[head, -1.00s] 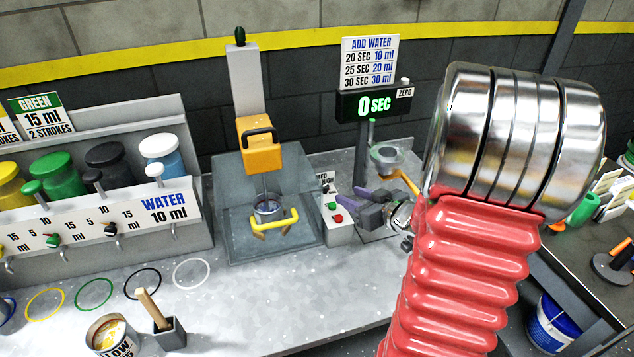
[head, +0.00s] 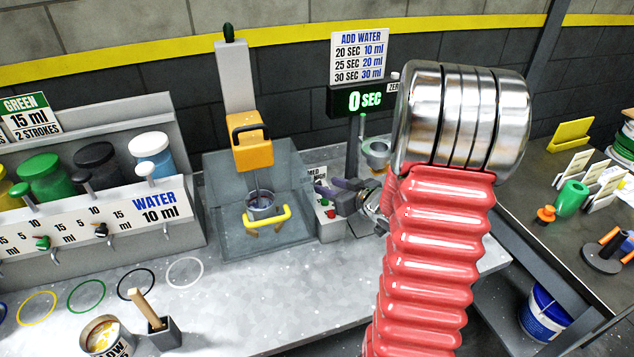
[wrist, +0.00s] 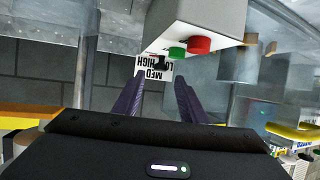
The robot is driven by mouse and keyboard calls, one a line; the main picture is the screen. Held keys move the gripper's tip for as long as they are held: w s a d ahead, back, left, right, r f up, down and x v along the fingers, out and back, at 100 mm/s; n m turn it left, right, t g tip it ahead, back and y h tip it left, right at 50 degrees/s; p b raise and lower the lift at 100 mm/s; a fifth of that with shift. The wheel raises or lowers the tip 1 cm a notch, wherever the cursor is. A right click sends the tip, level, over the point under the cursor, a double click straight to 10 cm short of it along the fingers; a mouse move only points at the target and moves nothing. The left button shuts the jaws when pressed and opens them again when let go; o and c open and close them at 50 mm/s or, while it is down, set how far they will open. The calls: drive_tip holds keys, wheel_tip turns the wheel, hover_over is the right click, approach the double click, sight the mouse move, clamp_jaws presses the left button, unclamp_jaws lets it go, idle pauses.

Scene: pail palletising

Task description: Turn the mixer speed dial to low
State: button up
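The mixer has a yellow head (head: 252,146) on a grey column, with a metal cup (head: 261,206) beneath it. Its grey control box (head: 327,225) stands to the right and carries a green and a red button; the box also shows in the wrist view (wrist: 205,20). The small black speed dial (wrist: 161,65) sits on the white LOW, MED, HIGH label (wrist: 154,73). My gripper (head: 330,187) is beside the box, with purple fingers apart. In the wrist view my gripper (wrist: 161,78) is open, and the dial appears between its fingertips. I cannot tell whether they touch it.
A yellow handle (head: 267,218) and clear guard panels surround the cup. A timer (head: 362,101) reading 0 SEC stands behind my gripper. Paint dispensers (head: 97,165) line the left. The counter front holds an open can (head: 106,337) and coloured rings. My red arm blocks the right middle.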

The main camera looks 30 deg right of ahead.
sight(318, 182)
drive_tip(key=x, duration=0.7)
drive_tip(key=shift+w+f, duration=0.1)
drive_tip(key=shift+w, duration=0.05)
drive_tip(key=shift+c, duration=0.2)
clamp_jaws()
